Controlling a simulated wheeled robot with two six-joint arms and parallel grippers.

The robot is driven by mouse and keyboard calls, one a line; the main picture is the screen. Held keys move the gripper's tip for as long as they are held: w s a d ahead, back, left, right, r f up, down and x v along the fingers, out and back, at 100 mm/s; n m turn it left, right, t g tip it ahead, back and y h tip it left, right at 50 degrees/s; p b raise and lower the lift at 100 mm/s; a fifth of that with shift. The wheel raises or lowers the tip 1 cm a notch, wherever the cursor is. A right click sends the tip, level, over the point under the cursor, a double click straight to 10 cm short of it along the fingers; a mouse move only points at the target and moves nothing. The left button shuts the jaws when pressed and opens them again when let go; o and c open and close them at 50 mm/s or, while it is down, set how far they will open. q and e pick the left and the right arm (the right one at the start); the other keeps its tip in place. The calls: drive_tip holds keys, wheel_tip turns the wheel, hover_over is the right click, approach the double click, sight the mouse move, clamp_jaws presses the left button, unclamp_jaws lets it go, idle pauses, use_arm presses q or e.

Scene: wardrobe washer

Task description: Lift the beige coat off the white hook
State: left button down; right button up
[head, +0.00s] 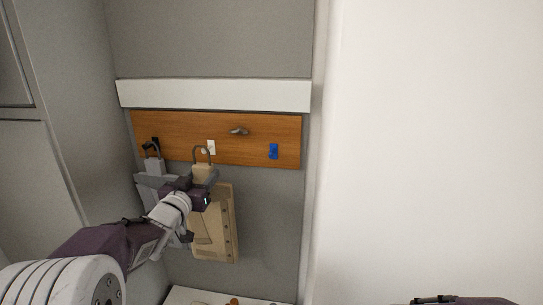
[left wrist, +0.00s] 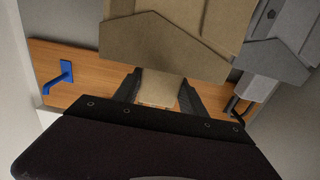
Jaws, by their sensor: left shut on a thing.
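The beige coat (head: 226,225) hangs down in front of the wall, with a grey hanger loop (head: 202,152) at its top. The loop is at the white hook (head: 211,147); I cannot tell whether it still bears on the hook. My left gripper (head: 207,178) is shut on the beige piece below the loop. In the left wrist view, this piece sits between the two dark fingers (left wrist: 158,92), and the beige coat (left wrist: 180,38) fills the upper middle. The white hook is hidden there.
A grey coat (head: 152,182) hangs left of the beige one on a black hook (head: 150,145). A metal hook (head: 238,131) and a blue hook (head: 273,151) on the wooden board (head: 188,127) are bare. A white wall (head: 430,150) stands right.

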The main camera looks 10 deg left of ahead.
use_arm(q)
drive_tip(key=shift+s, duration=0.25)
drive_tip(key=shift+s, duration=1.05)
drive_tip(key=s, duration=0.5)
drive_tip(key=shift+a+r, duration=0.1)
